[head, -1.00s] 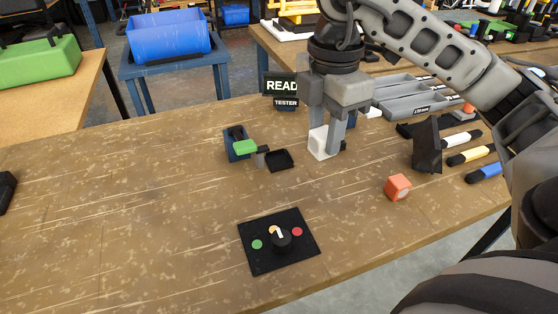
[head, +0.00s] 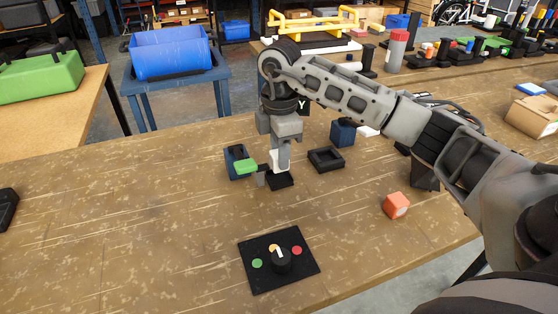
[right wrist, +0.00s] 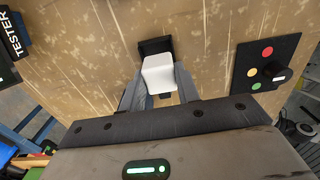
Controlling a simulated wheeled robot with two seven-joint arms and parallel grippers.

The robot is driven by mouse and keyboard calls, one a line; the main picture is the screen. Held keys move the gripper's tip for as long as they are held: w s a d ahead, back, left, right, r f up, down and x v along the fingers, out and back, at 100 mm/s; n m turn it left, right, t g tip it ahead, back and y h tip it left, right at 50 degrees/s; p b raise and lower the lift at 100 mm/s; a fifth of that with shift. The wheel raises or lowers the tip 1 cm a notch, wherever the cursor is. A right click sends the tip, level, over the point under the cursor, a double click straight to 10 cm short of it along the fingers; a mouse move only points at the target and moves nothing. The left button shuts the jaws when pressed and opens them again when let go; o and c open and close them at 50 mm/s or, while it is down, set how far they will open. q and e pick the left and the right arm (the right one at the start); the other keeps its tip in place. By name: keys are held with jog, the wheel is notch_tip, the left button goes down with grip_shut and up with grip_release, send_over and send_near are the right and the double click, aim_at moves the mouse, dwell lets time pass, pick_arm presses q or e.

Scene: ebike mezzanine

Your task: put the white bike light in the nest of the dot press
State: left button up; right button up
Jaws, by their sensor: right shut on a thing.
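The white bike light (head: 275,158) is a small white block held between the fingers of my right gripper (head: 281,168). The right wrist view shows the light (right wrist: 158,74) between both fingers (right wrist: 158,88). The dot press has a blue body, a green top part (head: 245,166) and a black square nest (head: 281,181). The light is over the nest's back part in the head view. In the right wrist view the nest (right wrist: 154,46) shows just beyond the light. I cannot tell whether they touch. My left gripper is not in view.
A black panel (head: 258,283) with a knob and coloured buttons lies in front. An orange cube (head: 396,206) is at right. A black open tray (head: 326,153) and a dark blue block (head: 343,133) stand right of the press.

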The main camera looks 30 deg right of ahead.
jog(key=shift+w+f+p, duration=0.15)
jog(key=shift+f+p, duration=0.25)
jog(key=shift+f, duration=1.35)
jog(key=shift+f, duration=0.1)
jog(key=shift+f, duration=0.1)
jog(key=o, duration=1)
notch_tip(320, 180, up, 12)
jog(key=shift+r+b, duration=0.25)
jog(key=shift+b, duration=0.2)
jog(key=shift+f, duration=0.1)
